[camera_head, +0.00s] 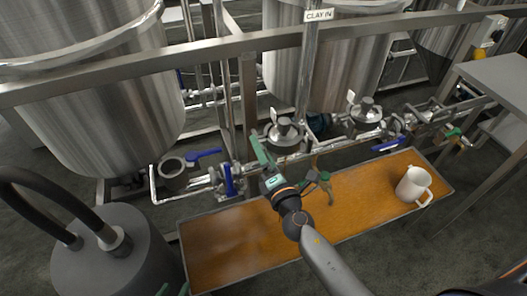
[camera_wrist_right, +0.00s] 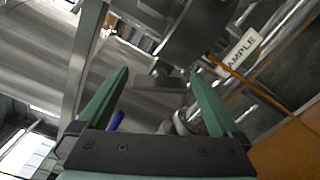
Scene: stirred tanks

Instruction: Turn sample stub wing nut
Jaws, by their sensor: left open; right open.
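My right gripper (camera_head: 286,148) is open, its two green fingers spread in front of the pipework above the orange tray. In the right wrist view the open fingers (camera_wrist_right: 160,85) frame metal fittings, with a rounded metal piece (camera_wrist_right: 183,122) low between them. A tag reading "AMPLE" (camera_wrist_right: 243,50), its first letter cut off, stands beyond the right finger. A round metal fitting (camera_head: 284,130) sits just beyond the gripper in the head view. Only green tips of my left gripper (camera_head: 173,290) show at the bottom edge; it is open.
The shallow orange tray (camera_head: 225,225) lies below the pipes, with a white jug (camera_head: 411,185) at its right end. Blue valve handles (camera_head: 228,180) stand left of my right gripper. A frame rail (camera_head: 230,50) crosses above. A grey drum (camera_head: 105,255) stands at the left.

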